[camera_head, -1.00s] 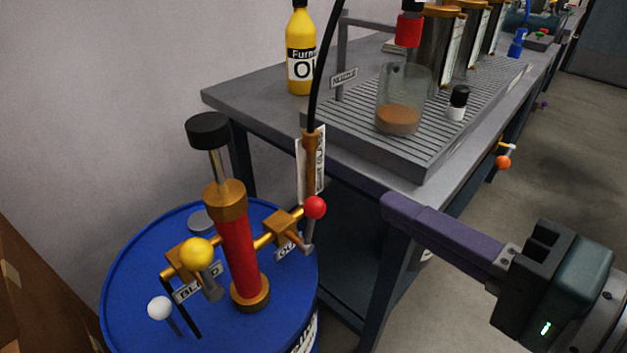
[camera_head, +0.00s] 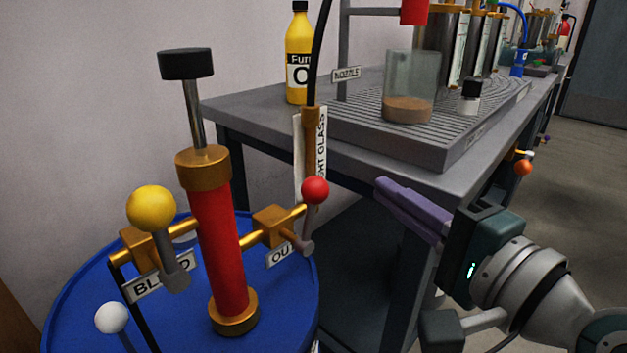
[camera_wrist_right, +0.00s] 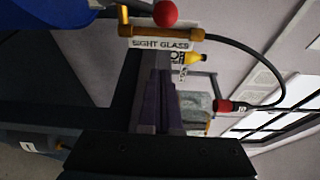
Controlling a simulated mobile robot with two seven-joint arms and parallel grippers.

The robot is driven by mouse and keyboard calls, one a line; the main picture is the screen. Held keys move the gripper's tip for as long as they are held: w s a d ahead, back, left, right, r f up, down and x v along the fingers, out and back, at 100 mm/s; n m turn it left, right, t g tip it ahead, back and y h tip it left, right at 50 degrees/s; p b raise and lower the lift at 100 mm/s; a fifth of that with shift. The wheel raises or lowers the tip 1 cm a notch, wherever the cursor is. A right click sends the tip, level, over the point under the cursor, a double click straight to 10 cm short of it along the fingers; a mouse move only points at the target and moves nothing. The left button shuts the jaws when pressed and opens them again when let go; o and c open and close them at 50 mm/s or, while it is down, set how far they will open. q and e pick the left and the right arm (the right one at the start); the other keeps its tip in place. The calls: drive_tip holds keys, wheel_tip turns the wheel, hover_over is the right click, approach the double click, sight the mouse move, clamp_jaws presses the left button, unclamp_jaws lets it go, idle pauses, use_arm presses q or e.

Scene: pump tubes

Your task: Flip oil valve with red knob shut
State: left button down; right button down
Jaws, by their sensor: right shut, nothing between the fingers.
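The red knob (camera_head: 315,190) tops a short grey lever on the brass outlet valve, right of the red pump cylinder (camera_head: 219,250) on the blue drum (camera_head: 75,285). The lever stands nearly upright, knob up. In the right wrist view the red knob (camera_wrist_right: 165,13) is at the top, beyond the fingertips. My right gripper (camera_head: 382,187) is shut and empty, its purple fingers pointing left toward the knob with a gap between. It also shows in the right wrist view (camera_wrist_right: 158,75). My left gripper is not in view.
A yellow knob (camera_head: 151,208) and a white knob (camera_head: 111,317) stand left of the cylinder. A black hose (camera_head: 318,55) rises behind the red knob. The grey bench (camera_head: 240,112) holds a glass beaker (camera_head: 409,85) and a yellow oil bottle (camera_head: 299,55).

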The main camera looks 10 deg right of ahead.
sight(327, 183)
drive_tip(key=a, duration=0.3)
drive_tip(key=a+p, duration=0.1)
drive_tip(key=shift+w+a, duration=0.2)
drive_tip(key=shift+w, duration=0.1)
drive_tip(key=a+n, duration=0.1)
drive_tip(key=s+n+t+b, duration=0.1)
drive_tip(key=n, duration=0.1)
drive_tip(key=shift+s+a+r+y, duration=0.2)
drive_tip(key=shift+a+r+y, duration=0.1)
drive_tip(key=shift+a+r, duration=0.1)
drive_tip(key=shift+d, duration=0.1)
